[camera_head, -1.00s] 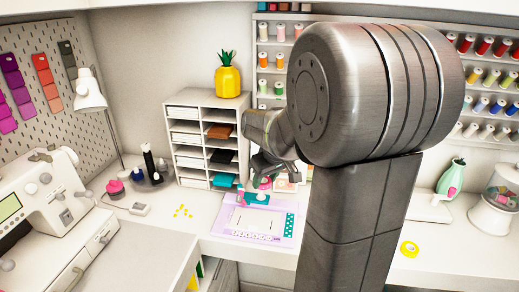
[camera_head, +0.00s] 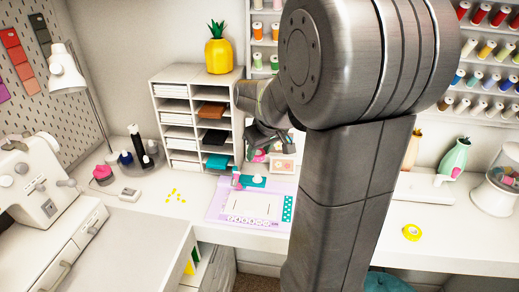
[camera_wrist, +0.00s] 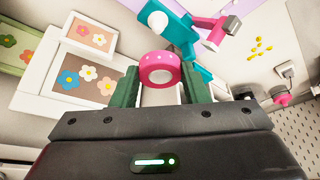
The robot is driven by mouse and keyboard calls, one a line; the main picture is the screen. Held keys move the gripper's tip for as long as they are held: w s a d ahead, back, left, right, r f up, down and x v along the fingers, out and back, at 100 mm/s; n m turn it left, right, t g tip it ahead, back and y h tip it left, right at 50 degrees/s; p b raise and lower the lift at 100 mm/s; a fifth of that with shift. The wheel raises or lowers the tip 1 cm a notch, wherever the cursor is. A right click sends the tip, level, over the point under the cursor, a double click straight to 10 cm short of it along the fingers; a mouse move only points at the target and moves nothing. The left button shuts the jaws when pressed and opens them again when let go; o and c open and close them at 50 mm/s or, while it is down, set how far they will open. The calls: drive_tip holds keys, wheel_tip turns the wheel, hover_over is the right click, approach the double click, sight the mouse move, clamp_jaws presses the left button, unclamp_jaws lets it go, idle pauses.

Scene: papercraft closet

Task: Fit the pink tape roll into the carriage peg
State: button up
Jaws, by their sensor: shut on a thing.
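In the head view the roll (camera_head: 260,156) shows just below my gripper (camera_head: 264,143), in the air near the shelf unit. The teal carriage (camera_head: 252,181) sits at the back of the lilac craft board. In the wrist view the carriage (camera_wrist: 181,35) lies beyond the roll, with a round white peg (camera_wrist: 157,20) on it. The roll is apart from the peg. A pink piece (camera_wrist: 219,33) stands at the carriage's end.
A white paper shelf (camera_head: 183,118) stands left of my gripper. Framed flower pictures (camera_wrist: 97,38) are close by in the wrist view. Yellow bits (camera_head: 175,194) lie left of the lilac board (camera_head: 222,205). A yellow tape roll (camera_head: 412,233) lies at right.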

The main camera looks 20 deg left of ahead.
sight(258, 174)
drive_tip(key=shift+f+b, duration=1.7)
drive_tip(key=shift+f, duration=0.75)
drive_tip(key=shift+f+b, duration=1.45)
drive_tip(key=shift+f, duration=0.35)
drive_tip(key=o, duration=1)
drive_tip(key=shift+r, duration=0.2)
drive_tip(key=v, duration=1.3)
drive_tip(key=shift+s+r, duration=0.1)
drive_tip(key=shift+r, duration=0.2)
drive_tip(key=x, duration=1.4)
drive_tip(key=shift+d+f, duration=0.1)
drive_tip(key=shift+r+p, duration=0.35)
drive_tip(key=shift+r, duration=0.15)
